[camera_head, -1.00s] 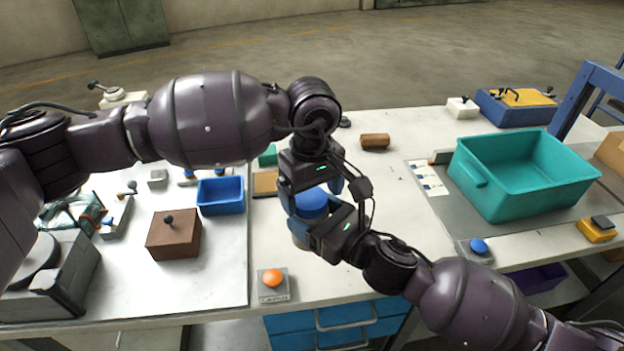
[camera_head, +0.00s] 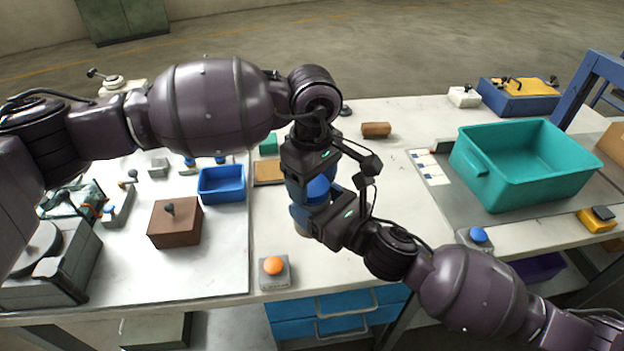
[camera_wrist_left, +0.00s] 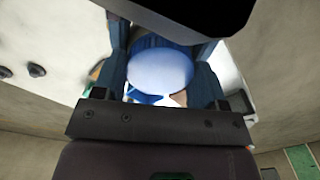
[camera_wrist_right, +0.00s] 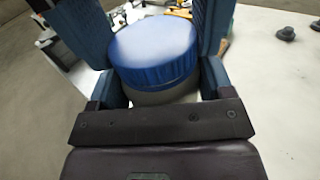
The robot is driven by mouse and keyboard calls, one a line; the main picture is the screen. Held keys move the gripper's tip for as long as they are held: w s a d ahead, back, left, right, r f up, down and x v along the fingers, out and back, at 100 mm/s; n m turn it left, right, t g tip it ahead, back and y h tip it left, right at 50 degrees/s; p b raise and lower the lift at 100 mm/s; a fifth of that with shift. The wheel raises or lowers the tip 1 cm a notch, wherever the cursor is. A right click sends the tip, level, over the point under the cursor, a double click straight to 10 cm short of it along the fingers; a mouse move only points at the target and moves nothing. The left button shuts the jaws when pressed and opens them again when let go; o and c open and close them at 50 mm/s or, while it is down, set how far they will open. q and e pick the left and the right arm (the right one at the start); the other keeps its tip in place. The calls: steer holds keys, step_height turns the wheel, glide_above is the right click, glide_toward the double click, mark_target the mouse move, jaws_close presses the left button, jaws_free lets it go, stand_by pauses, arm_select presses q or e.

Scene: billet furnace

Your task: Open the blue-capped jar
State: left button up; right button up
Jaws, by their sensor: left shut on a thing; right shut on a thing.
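The jar has a round blue cap (camera_head: 318,187) and a pale body. The cap shows between my two grippers at mid-table. My left gripper (camera_head: 312,188) comes from above and behind and is shut on the cap; its fingers flank the cap (camera_wrist_left: 160,70) in the left wrist view. My right gripper (camera_head: 312,208) comes from the front right and is shut on the jar body (camera_wrist_right: 165,93), just below the cap, as the right wrist view shows. The grippers hide most of the jar in the head view. I cannot tell whether its base touches the table.
A teal bin (camera_head: 478,171) stands at the right. A blue tray (camera_head: 222,197) and a brown box (camera_head: 174,237) with a knob are at the left. An orange button box (camera_head: 275,283) lies at the front edge, a brown block (camera_head: 376,129) behind.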

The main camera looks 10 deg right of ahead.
arm_select(q)
steer(key=n, duration=0.5)
steer(key=shift+w+d+r+n, duration=0.15)
steer(key=shift+d+n, duration=0.05)
steer(key=shift+n, duration=0.2)
arm_select(e)
steer(key=shift+s+a+r, duration=0.15)
steer(key=shift+s+a, duration=0.15)
steer(key=shift+a, duration=0.1)
arm_select(q)
steer(key=n, duration=0.5)
steer(key=shift+w+n, duration=0.1)
steer(key=shift+n, duration=0.2)
steer(key=n, duration=0.5)
steer(key=shift+w+a+n, duration=0.1)
steer(key=shift+a+n, duration=0.05)
steer(key=shift+n, duration=0.25)
steer(key=n, duration=0.5)
steer(key=shift+a+r+n, duration=0.1)
steer(key=shift+n, duration=0.3)
steer(key=shift+r, duration=0.15)
arm_select(e)
steer(key=shift+d, duration=0.1)
arm_select(q)
steer(key=shift+r, duration=0.55)
arm_select(e)
steer(key=shift+f, duration=0.2)
arm_select(q)
steer(key=shift+r, duration=0.1)
